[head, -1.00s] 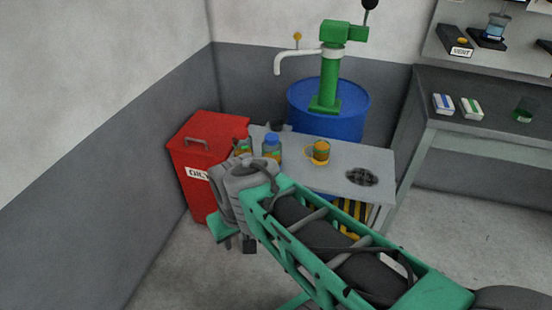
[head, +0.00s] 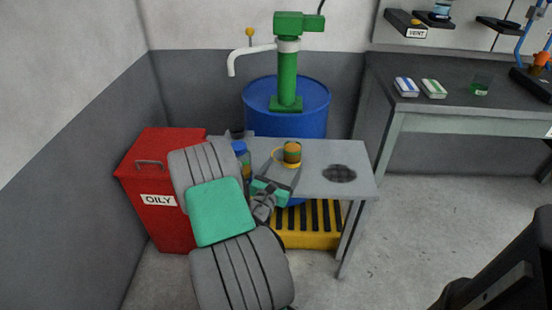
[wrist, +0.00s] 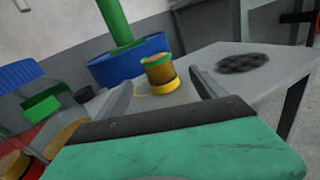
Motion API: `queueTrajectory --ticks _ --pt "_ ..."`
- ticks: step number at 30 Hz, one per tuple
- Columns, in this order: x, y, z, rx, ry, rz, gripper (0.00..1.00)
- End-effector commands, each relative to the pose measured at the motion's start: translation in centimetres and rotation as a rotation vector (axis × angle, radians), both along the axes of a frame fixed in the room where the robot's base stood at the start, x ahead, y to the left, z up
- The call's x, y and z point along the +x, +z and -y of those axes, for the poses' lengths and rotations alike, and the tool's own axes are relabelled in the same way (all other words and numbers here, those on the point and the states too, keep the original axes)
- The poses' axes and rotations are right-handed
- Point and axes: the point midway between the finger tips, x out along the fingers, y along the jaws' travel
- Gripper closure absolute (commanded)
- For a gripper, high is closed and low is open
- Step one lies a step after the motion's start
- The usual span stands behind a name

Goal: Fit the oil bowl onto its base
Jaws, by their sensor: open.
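A small amber vessel (head: 292,154) with a green band and a yellow foot stands upright on the grey table (head: 318,186). A thin yellow loop shows at its left side. It also shows in the wrist view (wrist: 159,74); I take it for the oil bowl, though no label confirms this. My gripper (head: 280,172) is open on the near side of it. In the wrist view, my fingers (wrist: 160,88) point at the vessel, which appears between them and apart from both. I cannot tell which thing is its base.
Bottles (head: 241,158) stand left of the vessel, partly behind my arm. A dark round patch (head: 339,174) lies at the table's right. A blue drum (head: 315,107) with a green pump stands behind, a red OILY bin (head: 145,175) left. The bench (head: 440,105) holds small boxes and a green cup (head: 481,86).

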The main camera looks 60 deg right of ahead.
Motion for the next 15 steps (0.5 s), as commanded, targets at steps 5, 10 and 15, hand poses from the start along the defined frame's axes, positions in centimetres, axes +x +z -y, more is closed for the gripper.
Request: queueTrajectory --ticks 5,10,15 --pt "-0.1 -0.2 2.2 -0.039 0.02 -0.097 0.19" --pt "0.3 -0.1 5.8 -0.037 0.017 -0.094 0.19" --pt "0.7 -0.3 7.7 -0.037 0.019 -0.093 0.19"
